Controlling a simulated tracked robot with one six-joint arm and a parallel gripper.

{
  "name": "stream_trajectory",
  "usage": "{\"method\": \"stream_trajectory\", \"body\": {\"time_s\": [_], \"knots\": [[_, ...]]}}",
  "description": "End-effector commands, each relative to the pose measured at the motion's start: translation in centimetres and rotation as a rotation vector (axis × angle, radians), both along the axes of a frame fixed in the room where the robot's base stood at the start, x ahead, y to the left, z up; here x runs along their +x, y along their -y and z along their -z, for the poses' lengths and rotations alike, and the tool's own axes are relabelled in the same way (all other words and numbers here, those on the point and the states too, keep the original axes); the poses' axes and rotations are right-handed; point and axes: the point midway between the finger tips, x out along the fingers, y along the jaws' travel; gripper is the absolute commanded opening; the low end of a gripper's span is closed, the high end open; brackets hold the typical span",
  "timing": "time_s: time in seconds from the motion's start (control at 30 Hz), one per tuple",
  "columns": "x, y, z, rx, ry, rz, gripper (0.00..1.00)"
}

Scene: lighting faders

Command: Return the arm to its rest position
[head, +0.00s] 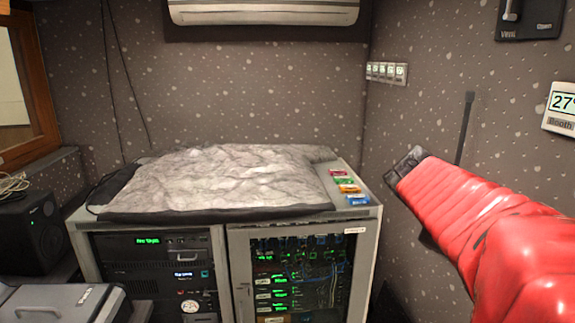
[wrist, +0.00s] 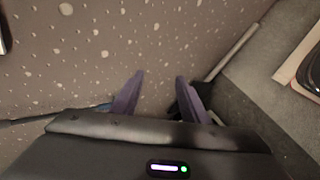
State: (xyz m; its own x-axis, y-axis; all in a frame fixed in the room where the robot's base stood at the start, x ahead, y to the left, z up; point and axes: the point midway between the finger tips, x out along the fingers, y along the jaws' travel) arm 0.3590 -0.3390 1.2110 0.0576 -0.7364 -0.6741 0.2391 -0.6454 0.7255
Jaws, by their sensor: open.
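In the wrist view, my gripper (wrist: 160,92) shows two purple fingers standing apart with nothing between them. Its dark body fills the bottom of that view, with a small lit indicator on it. The fingers face the dark speckled wall (wrist: 90,55). In the head view, my red arm reaches in from the right edge, and its dark end points up and left in front of the right wall. The gripper's fingers cannot be made out in the head view.
A rack cabinet (head: 375,214) stands in the middle with a grey cover (head: 230,175) and several coloured tabs on top. A speaker (head: 38,232) is at left. A thermometer display (head: 563,104) and switches (head: 387,72) are on the right wall. A grey rod (wrist: 235,50) lies close right of the fingers.

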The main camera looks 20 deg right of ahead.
Motion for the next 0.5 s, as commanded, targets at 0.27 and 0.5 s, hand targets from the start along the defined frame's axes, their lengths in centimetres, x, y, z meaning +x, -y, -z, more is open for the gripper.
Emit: {"method": "stream_trajectory", "body": {"time_s": [0.27, 0.5], "knots": [[-0.4, -12.3, 7.4, 0.352, 0.293, 0.101, 0.41], [-2.3, -23.2, 11.8, 0.655, 0.454, 0.184, 0.41]]}}
